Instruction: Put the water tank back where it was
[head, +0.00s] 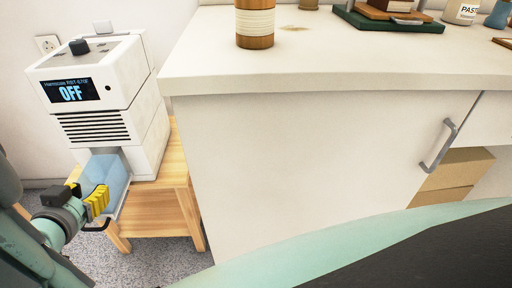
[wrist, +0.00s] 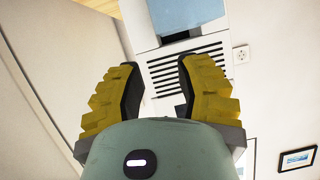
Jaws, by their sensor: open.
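The water tank (head: 112,172) is a translucent light-blue box at the lower front of the white dehumidifier (head: 140,112). It appears to stick out of the opening under the vents, above the wooden stand. A dark handle (head: 97,226) shows at its near end. My gripper (head: 100,199), with yellow fingers, is in front of the tank and overlaps its near side in the head view. In the wrist view my gripper (wrist: 158,78) is open with nothing between its fingers. The tank shows there as a blue patch (wrist: 188,14) beyond the fingertips. I cannot tell whether they touch.
The dehumidifier's display (head: 70,91) reads OFF. It stands on a wooden stand (head: 160,208), right beside a white cabinet (head: 300,170) with a worktop. A wall socket (head: 47,43) is behind it. Carpeted floor (head: 160,258) lies in front of the stand.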

